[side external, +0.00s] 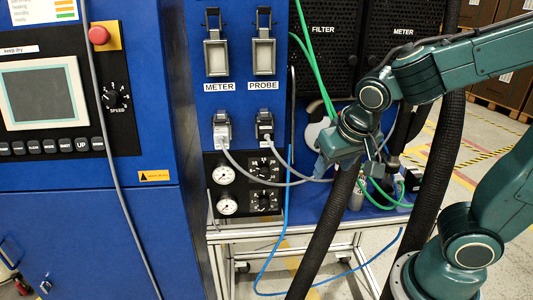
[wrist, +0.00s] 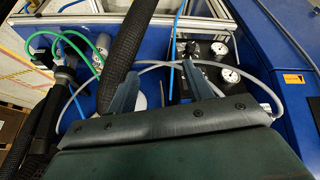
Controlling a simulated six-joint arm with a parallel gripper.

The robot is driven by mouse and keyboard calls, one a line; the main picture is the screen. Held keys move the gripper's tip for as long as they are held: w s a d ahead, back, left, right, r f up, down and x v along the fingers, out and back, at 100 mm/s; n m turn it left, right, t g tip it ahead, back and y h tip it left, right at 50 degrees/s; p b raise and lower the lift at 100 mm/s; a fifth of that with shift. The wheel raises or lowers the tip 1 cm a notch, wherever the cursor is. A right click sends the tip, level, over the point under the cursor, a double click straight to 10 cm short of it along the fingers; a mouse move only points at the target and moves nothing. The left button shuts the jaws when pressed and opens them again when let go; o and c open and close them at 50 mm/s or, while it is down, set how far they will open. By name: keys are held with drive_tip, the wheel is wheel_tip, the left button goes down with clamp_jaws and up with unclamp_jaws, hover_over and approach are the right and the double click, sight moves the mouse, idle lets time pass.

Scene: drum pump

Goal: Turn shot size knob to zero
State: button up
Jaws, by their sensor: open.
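A black panel (side external: 240,158) on the blue machine carries two dark knobs with white scales. The upper knob (side external: 265,169) and lower knob (side external: 264,200) sit right of two white gauges. I cannot read which knob is the shot size knob, nor its setting. In the wrist view the panel (wrist: 180,82) is upside down and partly hidden by a finger. My gripper (side external: 322,168) is right of the panel and apart from it, partly hidden by the wrist.
A grey cable (side external: 290,181) loops from the plugs (side external: 222,130) past the panel toward my gripper. A thick black hose (side external: 335,215) hangs by the wrist. Green hoses (side external: 312,65) and a blue hose (side external: 290,215) are close. A speed knob (side external: 113,95) is at left.

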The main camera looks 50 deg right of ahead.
drive_tip(key=s+r+n+t+y, duration=0.1)
drive_tip(key=s+r+n+y, duration=0.1)
drive_tip(key=s+r+n, duration=0.2)
drive_tip(key=shift+s+a+r+n, duration=0.25)
drive_tip(key=shift+s+r+n, duration=0.2)
drive_tip(key=shift+s, duration=0.95)
drive_tip(key=w+f+m+h, duration=0.55)
drive_tip(key=w+f, duration=0.35)
drive_tip(key=w, duration=0.2)
drive_tip(key=shift+w+a+f+m+t+h, duration=0.1)
drive_tip(key=shift+w+a+f+t+h, duration=0.4)
drive_tip(key=shift+w+a+t, duration=0.6)
drive_tip(key=shift+w+a+f+m+t+h, duration=0.1)
drive_tip(key=shift+w+a+f+t+h, duration=0.4)
drive_tip(key=shift+a, duration=1)
drive_tip(key=shift+w+a+f+m+t+h, duration=0.1)
drive_tip(key=shift+w+a+f+t+h, duration=0.15)
drive_tip(key=shift+w+a+t+h, duration=0.75)
drive_tip(key=shift+w+a+y, duration=0.1)
drive_tip(key=shift+a+y, duration=0.1)
drive_tip(key=shift+y, duration=0.15)
